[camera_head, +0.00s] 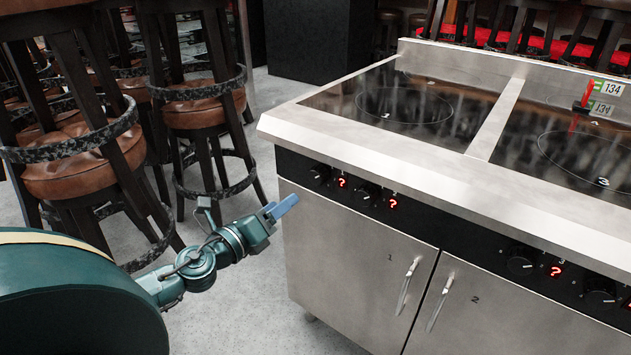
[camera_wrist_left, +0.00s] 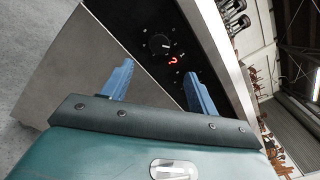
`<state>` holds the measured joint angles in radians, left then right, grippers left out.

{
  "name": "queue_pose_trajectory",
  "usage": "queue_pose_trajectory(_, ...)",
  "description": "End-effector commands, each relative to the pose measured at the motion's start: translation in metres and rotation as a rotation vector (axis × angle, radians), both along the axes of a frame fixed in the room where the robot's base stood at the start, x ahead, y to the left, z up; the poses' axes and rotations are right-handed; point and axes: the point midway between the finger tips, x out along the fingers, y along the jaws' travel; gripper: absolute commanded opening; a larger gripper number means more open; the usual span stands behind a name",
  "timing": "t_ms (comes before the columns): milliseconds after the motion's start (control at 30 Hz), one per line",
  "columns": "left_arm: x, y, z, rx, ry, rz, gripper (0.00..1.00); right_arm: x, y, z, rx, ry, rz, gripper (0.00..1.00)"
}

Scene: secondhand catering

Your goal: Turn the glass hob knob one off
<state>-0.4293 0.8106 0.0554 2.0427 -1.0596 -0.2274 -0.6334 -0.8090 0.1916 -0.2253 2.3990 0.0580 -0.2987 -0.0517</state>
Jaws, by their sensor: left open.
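The glass hob (camera_head: 402,104) is a dark glass top set in a stainless steel unit. Its first knob (camera_head: 320,174) is black, at the left end of the black front panel, with a lit red "?" beside it. In the left wrist view, a black knob (camera_wrist_left: 158,44) with a white mark and a red "?" shows just beyond the fingertips. My left gripper (camera_head: 284,207) is below and left of the first knob, by the cabinet's left edge. Its two blue fingers (camera_wrist_left: 159,70) are apart with nothing between them. My right gripper is out of view.
More knobs (camera_head: 367,192) (camera_head: 522,262) run along the panel to the right. Below are two steel doors with handles (camera_head: 408,285). Leather-seated stools (camera_head: 202,108) stand at the left. The grey floor (camera_head: 255,310) in front of the cabinet is clear.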

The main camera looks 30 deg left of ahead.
Motion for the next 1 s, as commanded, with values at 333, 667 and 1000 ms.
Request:
queue_pose_trajectory(333,0.053,-0.003,0.003,-0.002,-0.003,0.003,0.59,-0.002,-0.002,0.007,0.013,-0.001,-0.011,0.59)
queue_pose_trajectory(667,0.099,-0.007,0.001,-0.005,0.000,0.003,0.59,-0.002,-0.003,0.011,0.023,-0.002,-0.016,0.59)
queue_pose_trajectory(1000,0.115,-0.009,0.000,-0.004,0.002,0.001,0.59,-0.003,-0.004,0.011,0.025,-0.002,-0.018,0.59)
